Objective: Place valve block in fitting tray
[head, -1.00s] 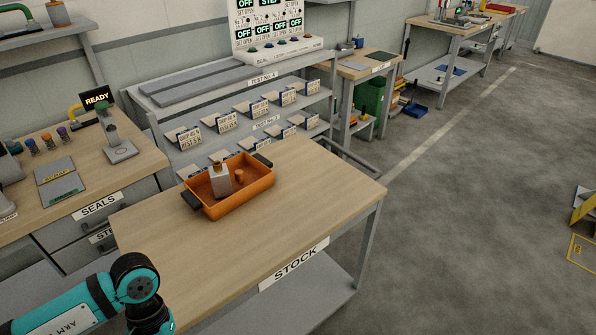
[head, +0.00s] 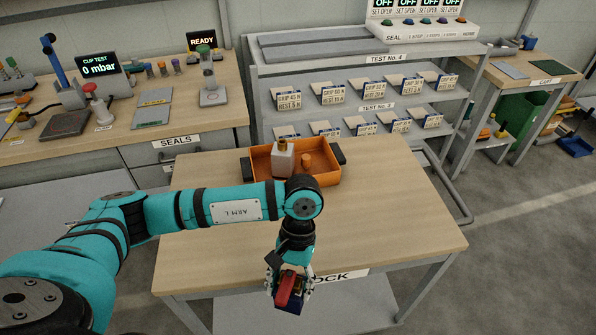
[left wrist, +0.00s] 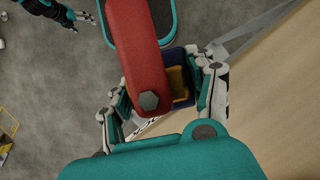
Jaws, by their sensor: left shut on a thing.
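The valve block (head: 290,303), dark blue with a red lever, is in my left gripper (head: 289,284). The gripper is shut on it beside the front edge of the STOCK table. In the left wrist view, the fingers of my left gripper (left wrist: 163,100) flank the valve block (left wrist: 181,62), and its red lever covers part of it. The orange fitting tray (head: 322,181) lies at the back of the table, beyond the gripper. A pale block with a brass top (head: 283,160) and a small orange peg stand in it. What seems my right gripper (left wrist: 82,17) is at the left wrist view's top left.
The STOCK tabletop (head: 400,230) is bare around the tray. A rack of labelled bins (head: 375,92) stands behind it. The SEALS bench (head: 190,120) with a cup test display is at the left. Grey floor (head: 510,260) is open at the right.

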